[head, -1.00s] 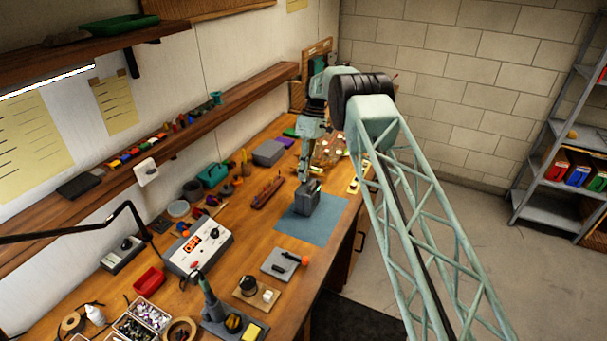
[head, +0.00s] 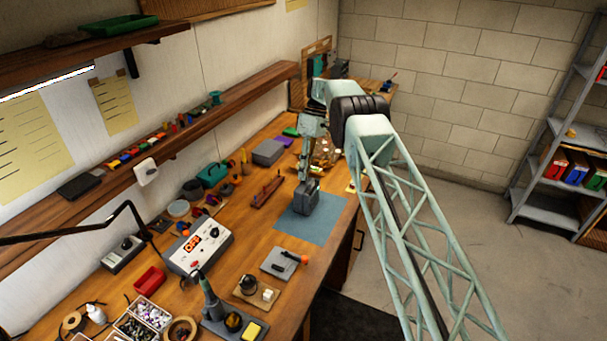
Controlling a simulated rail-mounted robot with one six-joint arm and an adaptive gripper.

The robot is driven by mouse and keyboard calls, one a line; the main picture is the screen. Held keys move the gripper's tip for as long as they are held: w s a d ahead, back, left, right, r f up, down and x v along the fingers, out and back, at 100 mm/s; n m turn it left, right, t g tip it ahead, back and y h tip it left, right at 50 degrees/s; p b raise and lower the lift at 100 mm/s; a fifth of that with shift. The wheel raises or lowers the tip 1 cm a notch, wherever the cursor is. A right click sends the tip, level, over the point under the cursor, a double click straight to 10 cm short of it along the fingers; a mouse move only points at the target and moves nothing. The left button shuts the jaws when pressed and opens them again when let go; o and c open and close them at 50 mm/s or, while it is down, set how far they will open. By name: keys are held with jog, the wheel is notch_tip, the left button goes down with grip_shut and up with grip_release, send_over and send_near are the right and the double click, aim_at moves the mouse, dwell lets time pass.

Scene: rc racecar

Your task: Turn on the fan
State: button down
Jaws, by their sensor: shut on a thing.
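My gripper (head: 308,184) is small in the head view, pointing down at a dark grey block-like thing (head: 304,203) above or on the blue mat (head: 325,227). It is shut on the top of this grey thing; the fingertips are hard to make out. I cannot tell whether the block touches the mat. No fan can be clearly picked out. A white control box (head: 212,252) with a knob stands left of the mat; its red display seems to read "OFF". A grey plate (head: 272,266) with an orange-ended lever lies in front of the mat.
A wooden board (head: 268,299) with a dark round part and white blocks lies near the bench front. A soldering station (head: 222,327), a red tray (head: 149,281) and parts trays crowd the near left. A long shelf (head: 190,130) runs along the wall. The mat's right part is clear.

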jog(key=c, duration=2.9)
grip_release()
jog(key=shift+o, duration=0.2)
jog(key=shift+r, duration=0.1)
notch_tip(320, 180, up, 10)
